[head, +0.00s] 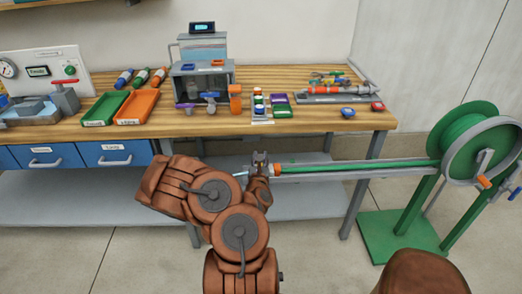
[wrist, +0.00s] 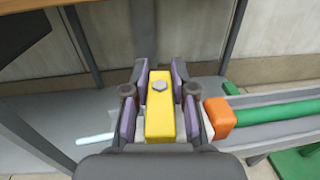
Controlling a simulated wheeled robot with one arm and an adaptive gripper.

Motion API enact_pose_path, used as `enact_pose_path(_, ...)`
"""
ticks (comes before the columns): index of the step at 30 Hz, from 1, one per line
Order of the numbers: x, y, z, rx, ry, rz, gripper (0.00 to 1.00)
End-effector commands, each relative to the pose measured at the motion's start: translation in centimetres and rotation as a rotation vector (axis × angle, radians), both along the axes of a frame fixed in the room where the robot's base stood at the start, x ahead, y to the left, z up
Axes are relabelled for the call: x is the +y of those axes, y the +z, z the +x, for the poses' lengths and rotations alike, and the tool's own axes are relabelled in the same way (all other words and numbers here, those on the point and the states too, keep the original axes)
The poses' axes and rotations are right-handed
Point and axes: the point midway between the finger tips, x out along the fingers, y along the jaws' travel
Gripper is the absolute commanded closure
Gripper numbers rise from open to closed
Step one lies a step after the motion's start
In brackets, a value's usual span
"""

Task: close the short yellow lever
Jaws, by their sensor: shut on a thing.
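The short yellow lever (wrist: 159,105) is a flat yellow bar with a grey bolt near its far end. In the wrist view it lies lengthwise between the purple-padded fingers of my gripper (wrist: 160,75), which is shut on it. In the head view my gripper (head: 260,163) is at the left end of the green hose line, in front of the bench. The lever cannot be made out there, hidden by my gripper. An orange fitting (wrist: 219,118) sits just right of the fingers, and the valve body under the lever is mostly hidden.
The green hose (head: 355,167) runs in a grey rail rightward to a green reel (head: 465,130) on a stand. The wooden bench (head: 330,121) behind holds trays, bottles and tools. Its grey leg (head: 362,185) and lower shelf (head: 90,207) are near my arm.

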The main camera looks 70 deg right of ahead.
Motion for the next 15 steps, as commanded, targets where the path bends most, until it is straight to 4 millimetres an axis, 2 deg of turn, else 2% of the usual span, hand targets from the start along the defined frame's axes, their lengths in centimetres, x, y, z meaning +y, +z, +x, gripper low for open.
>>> enact_pose_path(15, -0.05, 0.17, 0.09, -0.004, 0.117, -0.003, 1.0)
